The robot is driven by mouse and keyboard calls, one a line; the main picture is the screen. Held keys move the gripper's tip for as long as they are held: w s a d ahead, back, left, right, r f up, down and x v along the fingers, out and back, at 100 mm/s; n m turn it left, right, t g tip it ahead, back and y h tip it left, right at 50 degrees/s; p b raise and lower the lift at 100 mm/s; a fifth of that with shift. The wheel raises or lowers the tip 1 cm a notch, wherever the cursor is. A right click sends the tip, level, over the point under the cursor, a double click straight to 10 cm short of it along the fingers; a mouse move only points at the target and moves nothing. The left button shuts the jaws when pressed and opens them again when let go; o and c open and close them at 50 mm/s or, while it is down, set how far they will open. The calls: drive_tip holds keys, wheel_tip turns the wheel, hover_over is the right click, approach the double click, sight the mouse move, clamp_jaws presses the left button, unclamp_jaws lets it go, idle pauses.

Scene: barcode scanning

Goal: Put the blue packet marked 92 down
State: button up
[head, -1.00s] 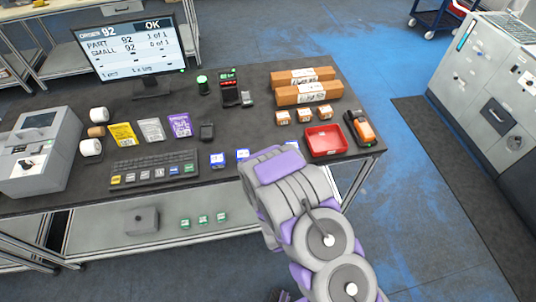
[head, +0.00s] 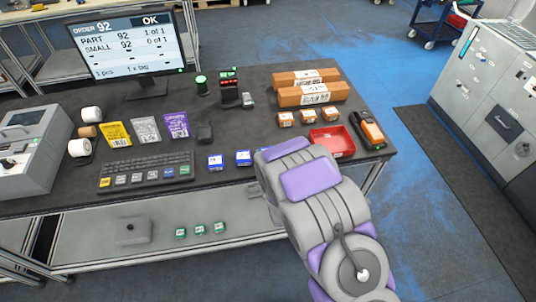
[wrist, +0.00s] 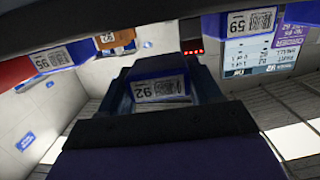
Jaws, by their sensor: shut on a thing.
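My gripper (wrist: 162,100) is shut on the blue packet marked 92 (wrist: 158,89), whose white barcode label shows between the dark fingers in the wrist view. In the head view my arm hides the gripper and the held packet. Another blue packet, marked 59 (wrist: 242,22), is at the top right of the wrist view. One marked 95 (wrist: 50,60) is at the left. In the head view, blue packets (head: 215,162) (head: 243,157) lie near the front edge of the dark table (head: 235,130). I cannot tell whether the held packet touches the table.
A red tray (head: 333,141) and an orange handheld scanner (head: 370,131) are at the table's right end. Small orange boxes (head: 308,116) and long cartons (head: 308,94) lie behind. A keyboard (head: 147,171) is left of the blue packets. The monitor (head: 121,45) shows order 92.

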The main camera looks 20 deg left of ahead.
drive_tip(key=shift+w, duration=0.65)
drive_tip(key=shift+w+d, duration=0.25)
drive_tip(key=shift+w, duration=0.3)
drive_tip(key=shift+w+a+f+b, duration=0.4)
drive_tip(key=shift+w+a+b, duration=0.1)
drive_tip(key=shift+w, duration=0.2)
drive_tip(key=f, duration=0.2)
drive_tip(key=shift+a+f, duration=0.4)
drive_tip(key=shift+d+r, duration=0.15)
drive_tip(key=shift+d, duration=0.3)
drive_tip(key=o, duration=1.2)
drive_tip(key=shift+a+f, duration=0.25)
drive_tip(key=shift+a, duration=0.1)
drive_tip(key=shift+c, duration=0.2)
